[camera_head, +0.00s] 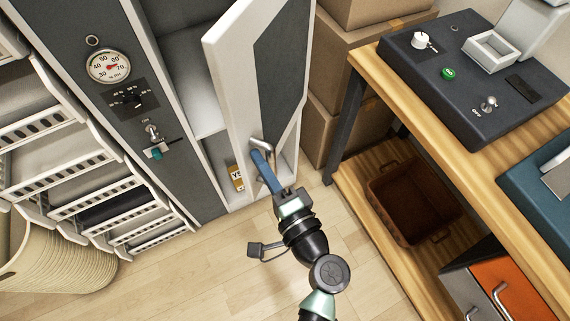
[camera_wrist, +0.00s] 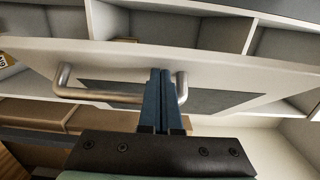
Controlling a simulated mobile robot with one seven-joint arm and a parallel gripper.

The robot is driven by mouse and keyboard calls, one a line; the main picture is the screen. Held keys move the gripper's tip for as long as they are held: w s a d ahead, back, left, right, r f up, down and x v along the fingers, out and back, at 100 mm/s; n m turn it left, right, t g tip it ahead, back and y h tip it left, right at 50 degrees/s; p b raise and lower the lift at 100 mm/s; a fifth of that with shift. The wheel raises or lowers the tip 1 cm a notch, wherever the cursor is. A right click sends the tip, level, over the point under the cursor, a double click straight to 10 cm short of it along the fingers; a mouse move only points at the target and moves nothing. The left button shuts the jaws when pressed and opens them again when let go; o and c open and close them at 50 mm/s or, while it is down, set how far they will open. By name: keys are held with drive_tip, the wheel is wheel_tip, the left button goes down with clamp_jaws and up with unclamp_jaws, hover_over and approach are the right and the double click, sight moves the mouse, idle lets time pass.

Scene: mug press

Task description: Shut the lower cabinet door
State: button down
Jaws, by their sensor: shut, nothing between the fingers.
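The cabinet door (camera_head: 225,75) is white with a dark grey panel and stands open from the cabinet (camera_head: 205,85). Its metal bar handle (camera_head: 265,146) is near the door's lower end in the head view. My gripper (camera_head: 259,156) has its blue fingers shut and empty, with the tips at the handle. In the wrist view, the shut fingers (camera_wrist: 161,74) lie across the handle (camera_wrist: 78,94), close to its right leg, with the tips near the door face (camera_wrist: 215,68). I cannot tell whether they touch the handle or door.
Open cabinet compartments (camera_wrist: 190,22) show behind the door; a yellow-labelled item (camera_head: 236,177) sits low inside. Cardboard boxes (camera_head: 330,95) are stacked to the right, beside a wooden workbench (camera_head: 385,95) with a brown basket (camera_head: 410,200) on its lower shelf. The wooden floor (camera_head: 225,275) in front is clear.

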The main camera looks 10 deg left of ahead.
drive_tip(key=w+a+b, duration=0.1)
drive_tip(key=w+a, duration=0.2)
drive_tip(key=a, duration=0.6)
drive_tip(key=w+a+b, duration=0.1)
drive_tip(key=w+a, duration=0.3)
drive_tip(key=a, duration=0.6)
drive_tip(key=shift+w, duration=0.3)
